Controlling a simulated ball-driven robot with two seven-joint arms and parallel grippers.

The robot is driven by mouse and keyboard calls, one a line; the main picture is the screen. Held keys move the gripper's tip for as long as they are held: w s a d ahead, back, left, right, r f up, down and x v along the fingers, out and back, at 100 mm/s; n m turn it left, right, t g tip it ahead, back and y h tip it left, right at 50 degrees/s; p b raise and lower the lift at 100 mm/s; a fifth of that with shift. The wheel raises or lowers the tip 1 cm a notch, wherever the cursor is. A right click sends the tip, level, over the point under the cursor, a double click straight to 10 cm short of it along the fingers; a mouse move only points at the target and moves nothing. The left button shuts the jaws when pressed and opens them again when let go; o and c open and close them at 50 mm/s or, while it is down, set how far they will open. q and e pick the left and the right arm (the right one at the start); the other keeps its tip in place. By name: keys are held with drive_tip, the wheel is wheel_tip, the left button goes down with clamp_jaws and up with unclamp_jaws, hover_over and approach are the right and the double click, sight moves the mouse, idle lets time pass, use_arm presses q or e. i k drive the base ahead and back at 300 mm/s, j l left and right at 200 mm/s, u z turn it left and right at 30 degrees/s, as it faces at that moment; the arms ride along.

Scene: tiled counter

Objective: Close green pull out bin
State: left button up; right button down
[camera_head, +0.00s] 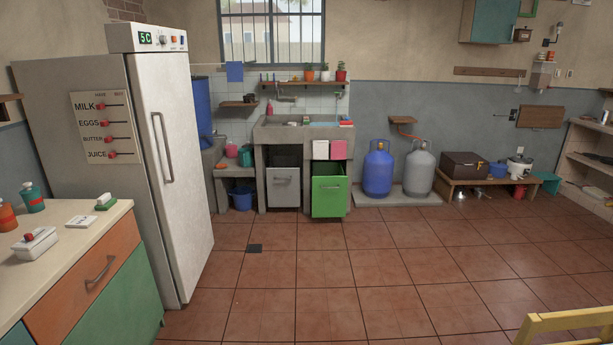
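The green pull-out bin (328,197) is under the concrete sink counter (303,132) at the back wall, right of a grey pull-out bin (283,187). It stands out forward of the counter front and of the grey bin, so it is pulled open. Its top is open, and its inside looks dark. Neither of my grippers shows in the head view.
A white fridge (176,170) and a drawer cabinet (85,270) stand at the left. Blue (378,172) and grey (418,172) gas cylinders stand right of the green bin. The tiled floor (330,280) before the bin is clear. A yellow chair or rail (565,319) is at the lower right.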

sight(329, 184)
drive_tip(key=i, duration=3.8)
drive_tip(key=i+j, duration=0.1)
drive_tip(key=i, duration=1.8)
drive_tip(key=l+z, duration=0.05)
drive_tip(key=l, duration=0.05)
